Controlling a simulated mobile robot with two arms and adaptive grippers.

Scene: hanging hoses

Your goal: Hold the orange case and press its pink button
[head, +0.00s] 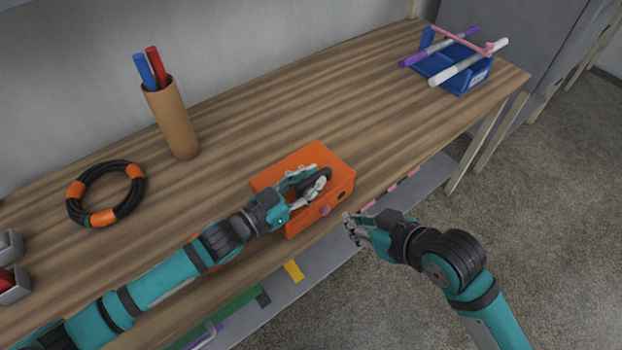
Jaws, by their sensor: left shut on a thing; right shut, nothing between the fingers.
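The orange case (309,156) sits on the wooden bench near its front edge. Its small pink button (325,210) is on the side facing the front, beside a dark round spot. My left gripper (322,180) is shut on the case's dark handle (318,187), over the case's top front. The fingers hide part of the handle. My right gripper (350,228) is shut and empty. It is in front of the bench edge, to the right of the pink button and a little lower in the picture, apart from the case.
A cardboard tube (173,120) with red and blue markers stands behind left. A black and orange cable ring (106,194) lies at the left. A blue bin (455,68) with pens is at the far right. A lower shelf (285,297) holds small things. The bench right of the case is clear.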

